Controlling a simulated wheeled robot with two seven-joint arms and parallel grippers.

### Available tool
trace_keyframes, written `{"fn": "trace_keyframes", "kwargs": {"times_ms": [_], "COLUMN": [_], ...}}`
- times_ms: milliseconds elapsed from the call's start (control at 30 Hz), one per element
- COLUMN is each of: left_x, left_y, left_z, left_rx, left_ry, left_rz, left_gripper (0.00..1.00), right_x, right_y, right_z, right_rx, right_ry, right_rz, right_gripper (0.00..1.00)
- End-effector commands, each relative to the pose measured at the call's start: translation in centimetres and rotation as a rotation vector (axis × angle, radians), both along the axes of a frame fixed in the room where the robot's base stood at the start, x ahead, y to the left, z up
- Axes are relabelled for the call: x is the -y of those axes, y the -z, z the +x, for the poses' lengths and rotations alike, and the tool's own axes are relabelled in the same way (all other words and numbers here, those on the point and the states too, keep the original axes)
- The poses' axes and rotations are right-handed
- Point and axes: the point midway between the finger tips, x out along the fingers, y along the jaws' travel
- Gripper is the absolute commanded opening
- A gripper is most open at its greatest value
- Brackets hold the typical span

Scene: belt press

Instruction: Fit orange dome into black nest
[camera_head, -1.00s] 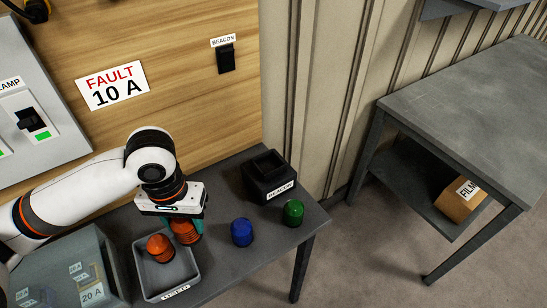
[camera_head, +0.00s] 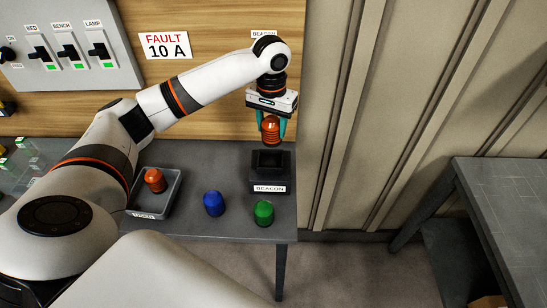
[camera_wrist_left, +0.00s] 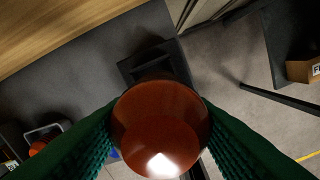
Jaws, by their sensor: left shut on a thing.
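My left gripper (camera_head: 270,127) is shut on an orange dome (camera_head: 271,130), held in the air above the black nest. The dome also fills the middle of the left wrist view (camera_wrist_left: 160,128), between the green fingers. The black nest (camera_head: 270,178) is a box with a square opening and a BEACON label, at the right end of the bench. In the left wrist view the nest (camera_wrist_left: 135,68) shows behind the dome, which hides part of it. The dome is clear of the nest. My right gripper is not in view.
A second orange dome (camera_head: 155,180) lies in a grey tray (camera_head: 174,203). A blue dome (camera_head: 214,204) and a green dome (camera_head: 264,213) stand on the bench (camera_head: 230,154) in front of the nest. A panel of switches (camera_head: 75,65) is on the wooden wall. A separate grey table (camera_head: 500,190) stands at right.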

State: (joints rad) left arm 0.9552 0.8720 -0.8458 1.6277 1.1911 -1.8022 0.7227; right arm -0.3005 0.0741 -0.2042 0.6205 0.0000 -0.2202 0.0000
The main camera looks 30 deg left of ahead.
Motion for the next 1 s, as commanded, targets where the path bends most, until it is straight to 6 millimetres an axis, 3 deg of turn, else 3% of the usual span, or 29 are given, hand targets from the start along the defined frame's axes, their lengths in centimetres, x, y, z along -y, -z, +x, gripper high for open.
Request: {"fn": "trace_keyframes", "kwargs": {"times_ms": [233, 633, 1000], "left_x": [-0.4, -0.4, -0.4], "left_y": [4.2, 9.0, 9.8], "left_z": [0.1, 0.1, 0.1], "left_rx": [-0.007, -0.005, -0.002], "left_ry": [-0.003, -0.003, -0.002], "left_rz": [0.0, 0.0, 0.001], "left_gripper": [0.24, 0.24, 0.24], "right_x": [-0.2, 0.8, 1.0], "right_y": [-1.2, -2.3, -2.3], "right_z": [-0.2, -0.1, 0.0], "right_rx": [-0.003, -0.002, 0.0], "right_ry": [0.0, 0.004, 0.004], "right_rz": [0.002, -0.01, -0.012], "right_gripper": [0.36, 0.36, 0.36]}}
